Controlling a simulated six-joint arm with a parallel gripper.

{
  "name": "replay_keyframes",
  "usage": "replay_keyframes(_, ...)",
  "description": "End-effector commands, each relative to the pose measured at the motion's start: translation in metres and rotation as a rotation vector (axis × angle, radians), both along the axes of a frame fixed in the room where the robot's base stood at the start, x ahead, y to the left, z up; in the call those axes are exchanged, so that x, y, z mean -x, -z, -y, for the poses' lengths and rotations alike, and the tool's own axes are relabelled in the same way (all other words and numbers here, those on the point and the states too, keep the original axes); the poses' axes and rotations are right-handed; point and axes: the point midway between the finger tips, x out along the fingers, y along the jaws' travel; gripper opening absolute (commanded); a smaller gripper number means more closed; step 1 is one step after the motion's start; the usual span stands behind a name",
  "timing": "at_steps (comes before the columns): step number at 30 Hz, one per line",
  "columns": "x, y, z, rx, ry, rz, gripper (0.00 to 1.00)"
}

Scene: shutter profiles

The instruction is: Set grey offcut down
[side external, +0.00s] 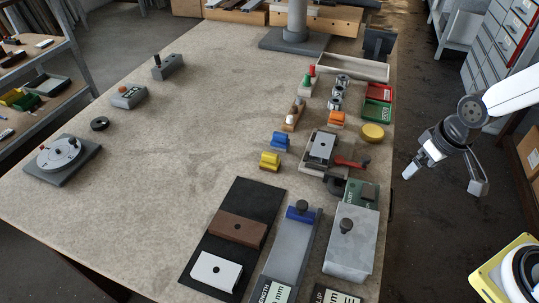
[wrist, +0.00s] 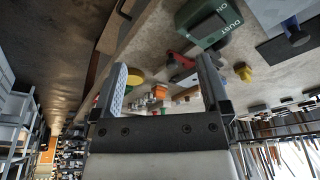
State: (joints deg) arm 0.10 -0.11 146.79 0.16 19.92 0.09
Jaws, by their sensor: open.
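My gripper (side external: 446,178) is off the right edge of the bench, over the floor. Its jaws are apart with nothing between them; the wrist view also shows the empty gap of my gripper (wrist: 163,82). A grey piece with a dark hole (side external: 320,147), possibly the grey offcut, lies on a pale fixture (side external: 308,167) beside a red-handled clamp (side external: 350,162). A brown profile (side external: 237,229) and a white profile (side external: 216,270) lie on a black mat (side external: 243,193) at the front. I cannot tell for certain which piece is the grey offcut.
Grey blocks with dark knobs (side external: 352,242) stand at the front right. Blue (side external: 280,141), yellow (side external: 270,160) and orange (side external: 336,118) pieces, red and green trays (side external: 378,104) and a yellow disc (side external: 372,132) crowd the right side. The bench's middle (side external: 190,150) is clear.

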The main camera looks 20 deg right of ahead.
Motion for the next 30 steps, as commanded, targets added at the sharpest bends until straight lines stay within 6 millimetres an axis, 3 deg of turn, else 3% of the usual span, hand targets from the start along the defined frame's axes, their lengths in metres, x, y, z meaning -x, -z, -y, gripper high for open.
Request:
replay_keyframes(11, -0.001, 0.0, 0.0, 0.001, -0.003, -0.003, 0.96)
replay_keyframes(17, -0.014, -0.001, -0.001, -0.01, 0.027, -0.02, 0.96)
replay_keyframes(23, -0.048, -0.004, -0.003, -0.038, 0.106, -0.069, 0.96)
replay_keyframes(30, -0.1, -0.003, -0.009, -0.086, 0.24, -0.155, 0.96)
